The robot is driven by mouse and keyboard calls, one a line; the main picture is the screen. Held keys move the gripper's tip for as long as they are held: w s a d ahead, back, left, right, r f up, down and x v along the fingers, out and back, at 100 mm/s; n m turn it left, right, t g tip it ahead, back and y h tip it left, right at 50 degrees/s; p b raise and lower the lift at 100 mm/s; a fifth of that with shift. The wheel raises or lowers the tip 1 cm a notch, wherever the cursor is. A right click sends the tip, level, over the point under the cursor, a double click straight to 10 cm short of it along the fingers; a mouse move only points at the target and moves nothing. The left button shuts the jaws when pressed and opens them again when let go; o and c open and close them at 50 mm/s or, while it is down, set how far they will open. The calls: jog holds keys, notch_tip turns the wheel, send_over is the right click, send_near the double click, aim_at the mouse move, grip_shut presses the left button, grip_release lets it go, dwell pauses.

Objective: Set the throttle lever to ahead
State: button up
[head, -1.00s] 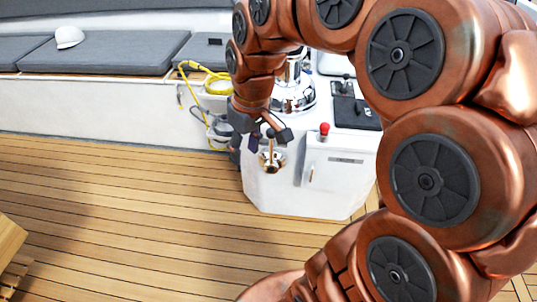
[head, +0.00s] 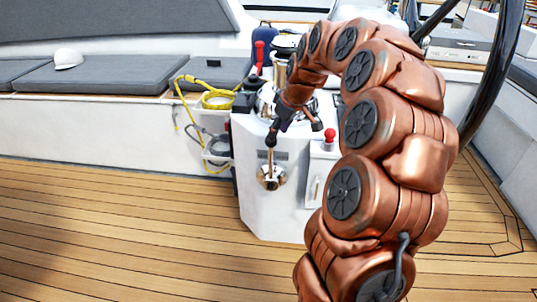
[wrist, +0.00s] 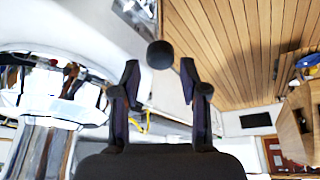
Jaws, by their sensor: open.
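The throttle lever (head: 270,158) is a metal stick with a dark round knob, standing about upright from a round chrome base on the front of the white console (head: 262,215). In the wrist view its black knob (wrist: 160,54) lies between and just beyond the fingertips. My gripper (head: 294,129) is open above the console front, close to the knob; it also shows in the wrist view (wrist: 160,70) with its two dark fingers apart. I cannot tell whether a finger touches the knob.
A red-knobbed lever (head: 330,136) stands on the console to the right. A yellow rope (head: 216,97) hangs to the left by the grey bench cushions (head: 110,80), where a white cap (head: 69,58) lies. The wooden deck (head: 120,220) at left is clear.

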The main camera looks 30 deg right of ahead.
aim_at(271, 161)
jog(key=b+x, duration=0.1)
jog(key=x, duration=1)
grip_shut()
jog(key=shift+s+a, duration=0.1)
dwell(0.3)
